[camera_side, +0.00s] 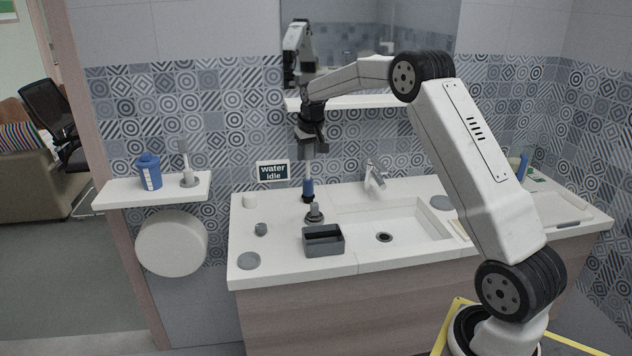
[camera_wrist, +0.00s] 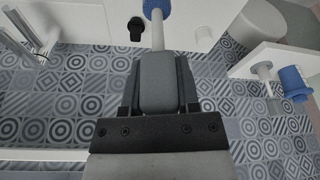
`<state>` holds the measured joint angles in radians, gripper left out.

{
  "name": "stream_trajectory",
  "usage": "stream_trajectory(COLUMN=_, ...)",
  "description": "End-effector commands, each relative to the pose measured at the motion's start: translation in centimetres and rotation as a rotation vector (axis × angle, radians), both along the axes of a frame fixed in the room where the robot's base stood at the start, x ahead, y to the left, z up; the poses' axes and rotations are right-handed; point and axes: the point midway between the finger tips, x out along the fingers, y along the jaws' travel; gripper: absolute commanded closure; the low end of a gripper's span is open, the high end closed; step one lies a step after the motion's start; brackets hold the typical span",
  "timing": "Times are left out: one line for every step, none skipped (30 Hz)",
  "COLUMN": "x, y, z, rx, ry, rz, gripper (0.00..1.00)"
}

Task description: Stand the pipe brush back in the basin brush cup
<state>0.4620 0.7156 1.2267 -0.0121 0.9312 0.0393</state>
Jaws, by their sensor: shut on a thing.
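My gripper (camera_side: 311,142) is shut on the grey handle of the pipe brush (camera_side: 308,186), and the brush hangs upright, blue bristles down, above the back of the basin counter. In the wrist view the handle (camera_wrist: 157,82) sits between both jaws; the pale stem and blue bristles run to the top edge. Just below and in front of the bristles stands a small grey-green piece on a dark round base (camera_side: 314,213); I cannot tell whether this is the brush cup.
A wall shelf (camera_side: 120,194) at left holds a blue jug (camera_side: 149,172) and another brush (camera_side: 184,151). A "water idle" sign (camera_side: 272,171) is behind.

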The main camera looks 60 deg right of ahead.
Motion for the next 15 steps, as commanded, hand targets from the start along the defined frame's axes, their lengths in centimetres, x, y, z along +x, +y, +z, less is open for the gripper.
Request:
stream_trajectory(x=0.8, y=1.9, z=0.1, rx=0.0, ry=-0.001, rz=0.026, gripper=1.0)
stream_trajectory(x=1.2, y=2.9, z=0.1, rx=0.0, ry=-0.001, rz=0.037, gripper=1.0)
stream_trajectory(x=1.7, y=4.2, z=0.1, rx=0.0, ry=-0.001, rz=0.052, gripper=1.0)
stream_trajectory(x=2.1, y=5.2, z=0.1, rx=-0.001, ry=0.0, rz=0.063, gripper=1.0)
stream_trajectory(x=2.4, y=6.2, z=0.0, rx=-0.001, ry=0.0, rz=0.075, gripper=1.0)
stream_trajectory(x=2.8, y=7.5, z=0.0, rx=-0.001, ry=0.0, rz=0.09, gripper=1.0)
stream_trajectory(x=3.1, y=8.5, z=0.0, rx=-0.001, ry=0.0, rz=0.101, gripper=1.0)
stream_trajectory(x=3.4, y=9.6, z=0.0, rx=-0.001, ry=0.0, rz=0.113, gripper=1.0)
stream_trajectory(x=3.7, y=10.9, z=0.0, rx=-0.001, ry=0.0, rz=0.128, gripper=1.0)
stream_trajectory(x=3.9, y=11.9, z=0.0, rx=-0.002, ry=-0.001, rz=0.139, gripper=1.0)
stream_trajectory(x=4.1, y=12.8, z=0.0, rx=-0.001, ry=-0.001, rz=0.148, gripper=1.0)
stream_trajectory(x=4.4, y=14.0, z=0.0, rx=-0.001, ry=-0.002, rz=0.162, gripper=1.0)
stream_trajectory(x=4.5, y=14.9, z=0.0, rx=-0.001, ry=-0.003, rz=0.172, gripper=1.0)
stream_trajectory(x=4.7, y=15.7, z=0.0, rx=-0.001, ry=-0.003, rz=0.181, gripper=1.0)
stream_trajectory(x=4.8, y=16.6, z=0.0, rx=-0.001, ry=-0.003, rz=0.19, gripper=1.0)
